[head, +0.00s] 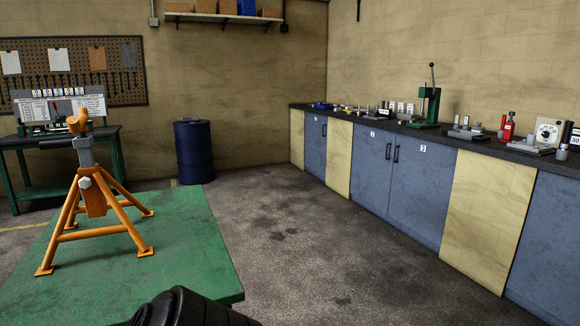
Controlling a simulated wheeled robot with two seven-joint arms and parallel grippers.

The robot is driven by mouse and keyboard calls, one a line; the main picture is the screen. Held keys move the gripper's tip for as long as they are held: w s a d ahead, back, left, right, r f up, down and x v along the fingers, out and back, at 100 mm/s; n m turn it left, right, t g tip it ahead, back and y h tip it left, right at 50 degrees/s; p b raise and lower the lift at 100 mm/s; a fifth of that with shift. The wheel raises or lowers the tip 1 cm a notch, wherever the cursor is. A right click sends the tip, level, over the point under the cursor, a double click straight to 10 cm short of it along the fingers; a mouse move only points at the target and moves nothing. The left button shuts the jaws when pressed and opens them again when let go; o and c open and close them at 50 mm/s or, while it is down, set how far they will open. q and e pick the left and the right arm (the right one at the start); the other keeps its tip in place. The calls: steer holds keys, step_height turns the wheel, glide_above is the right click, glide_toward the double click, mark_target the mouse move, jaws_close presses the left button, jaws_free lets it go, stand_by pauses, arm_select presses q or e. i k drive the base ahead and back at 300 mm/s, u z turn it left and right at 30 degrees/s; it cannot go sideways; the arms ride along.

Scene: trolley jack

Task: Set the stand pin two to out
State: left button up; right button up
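An orange jack stand (95,200) stands upright on a green-topped table (185,270) at the left of the head view. Its grey post (84,152) rises from the orange legs and carries an orange saddle (78,122) on top. A small pale knob (85,183), perhaps a pin head, shows on the front of the stand's collar. No number is readable on it, so I cannot tell whether it is pin two or how far it sits in. Neither of my grippers shows. A black rounded part at the bottom edge seems to be mine.
A blue drum (194,152) stands behind the table. A dark green workbench (60,145) is at the far left, below a pegboard (120,80). Blue and cream cabinets (420,190) with tools on top line the right wall. The floor between is clear.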

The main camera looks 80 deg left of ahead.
mark_target(85, 182)
steer(key=u, duration=2.4)
